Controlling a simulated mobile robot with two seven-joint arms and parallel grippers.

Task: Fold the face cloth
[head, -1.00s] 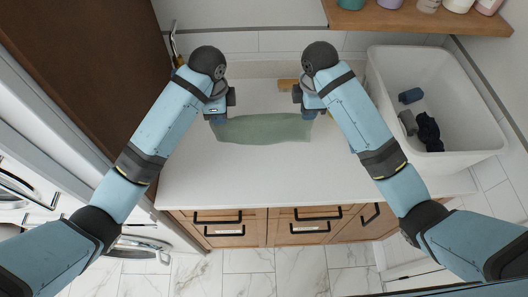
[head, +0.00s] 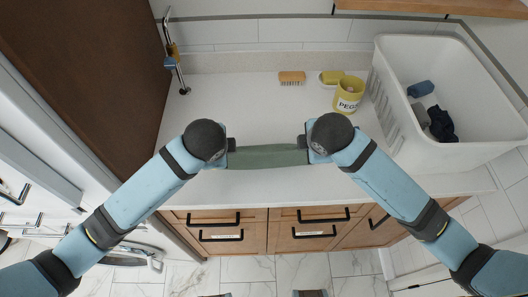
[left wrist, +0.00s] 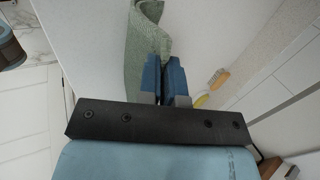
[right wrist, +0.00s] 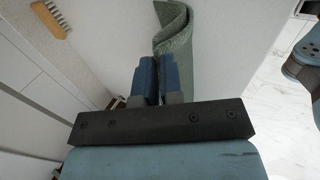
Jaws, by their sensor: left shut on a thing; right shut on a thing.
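The green face cloth (head: 268,156) is stretched between my two grippers near the front of the white counter, as a band running left to right. My left gripper (head: 229,150) is shut on its left end; the left wrist view shows the blue fingers (left wrist: 164,75) together at the cloth (left wrist: 150,35). My right gripper (head: 304,148) is shut on its right end; the right wrist view shows those fingers (right wrist: 157,75) closed at the cloth's curled edge (right wrist: 174,35). The gripped corners are mostly hidden by the fingers. I cannot tell how much cloth rests on the counter.
A white basket (head: 470,140) with dark cloths is at the right. A tap (head: 178,65) is back left. The middle of the counter (head: 255,105) is clear.

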